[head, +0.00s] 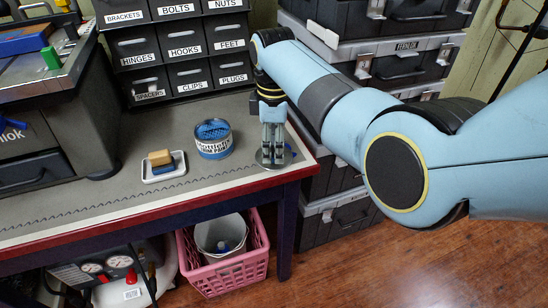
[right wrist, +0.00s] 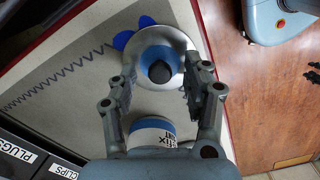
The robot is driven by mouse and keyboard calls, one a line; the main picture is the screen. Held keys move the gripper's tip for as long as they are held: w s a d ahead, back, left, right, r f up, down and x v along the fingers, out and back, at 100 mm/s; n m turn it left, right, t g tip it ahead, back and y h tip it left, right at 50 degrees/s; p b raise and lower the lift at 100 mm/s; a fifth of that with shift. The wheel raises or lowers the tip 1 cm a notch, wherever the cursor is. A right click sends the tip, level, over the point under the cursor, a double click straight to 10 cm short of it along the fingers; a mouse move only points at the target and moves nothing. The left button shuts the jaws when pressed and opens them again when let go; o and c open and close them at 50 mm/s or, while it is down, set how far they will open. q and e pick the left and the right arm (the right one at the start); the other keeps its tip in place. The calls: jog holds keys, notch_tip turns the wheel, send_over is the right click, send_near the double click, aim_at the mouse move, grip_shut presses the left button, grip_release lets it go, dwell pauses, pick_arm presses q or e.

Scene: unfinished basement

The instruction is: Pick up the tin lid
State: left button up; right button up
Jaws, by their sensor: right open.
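The tin lid (head: 261,160) is a round metal disc lying near the right end of the bench. In the right wrist view the lid (right wrist: 183,47) shows a blue ring and a dark knob at its middle. My right gripper (head: 272,158) points straight down over it and hides part of it in the head view. In the right wrist view its open fingers (right wrist: 160,78) stand on either side of the knob, with nothing held between them. An open tin (head: 214,146) with a printed label and blue contents stands left of the lid. My left gripper is not in view.
A white dish (head: 150,176) with a sponge-like block stands left of the tin. A cabinet of labelled drawers (head: 190,76) rises behind. A blue object (right wrist: 123,40) lies beside the lid. A white-and-blue labelled item (right wrist: 150,125) shows below it. The red bench edge (head: 240,189) is close.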

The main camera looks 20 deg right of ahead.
jog(key=shift+f, duration=0.1)
grip_shut()
dwell(0.4)
